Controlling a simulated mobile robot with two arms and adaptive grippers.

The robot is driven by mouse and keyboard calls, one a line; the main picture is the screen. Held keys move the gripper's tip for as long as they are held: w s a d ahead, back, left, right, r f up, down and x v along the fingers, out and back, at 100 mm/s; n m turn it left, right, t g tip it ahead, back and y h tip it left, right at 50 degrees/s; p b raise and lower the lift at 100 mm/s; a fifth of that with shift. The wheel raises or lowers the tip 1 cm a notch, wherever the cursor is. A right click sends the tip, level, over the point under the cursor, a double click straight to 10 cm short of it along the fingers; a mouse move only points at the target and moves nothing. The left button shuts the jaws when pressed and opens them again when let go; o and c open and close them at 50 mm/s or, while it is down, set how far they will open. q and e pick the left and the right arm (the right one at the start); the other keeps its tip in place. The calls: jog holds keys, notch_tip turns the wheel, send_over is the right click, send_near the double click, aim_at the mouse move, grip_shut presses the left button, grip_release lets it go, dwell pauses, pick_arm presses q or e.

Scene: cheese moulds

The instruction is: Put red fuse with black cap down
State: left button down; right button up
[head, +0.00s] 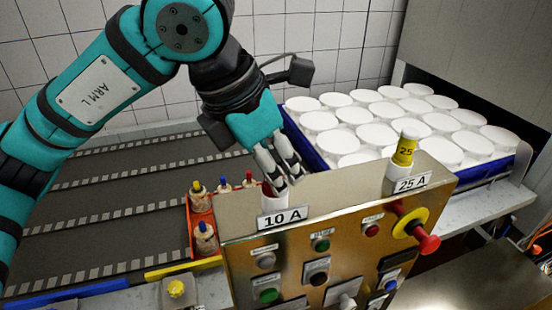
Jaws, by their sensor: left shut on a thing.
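My left gripper (284,177) is above the back edge of the metal control panel, at the spot labelled 10 A (282,218). It is shut on a red fuse (267,189), of which only a small red part shows beside the fingers. A white holder (271,201) stands right below the red part, behind the 10 A label. I cannot tell whether the fuse is seated in it or just above it. A black cap is not visible; the fingers hide most of the fuse. My right gripper is not in view.
A yellow fuse marked 25 (404,152) stands upright at the 25 A label (412,183). An orange box (202,228) holds several capped fuses. A red emergency knob (427,243) sticks out of the panel. A blue tray (512,165) of white moulds stands behind.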

pick_arm(q)
jog(key=c, duration=1.5)
grip_release()
jog(key=o, duration=0.4)
jog(key=shift+a, duration=0.15)
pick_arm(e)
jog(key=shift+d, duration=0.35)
pick_arm(q)
jog(key=shift+s+a+r+b, duration=0.1)
jog(key=shift+r+b, duration=0.3)
jog(key=shift+r, duration=0.1)
jog(key=b+v, duration=0.3)
jog(key=v, duration=0.8)
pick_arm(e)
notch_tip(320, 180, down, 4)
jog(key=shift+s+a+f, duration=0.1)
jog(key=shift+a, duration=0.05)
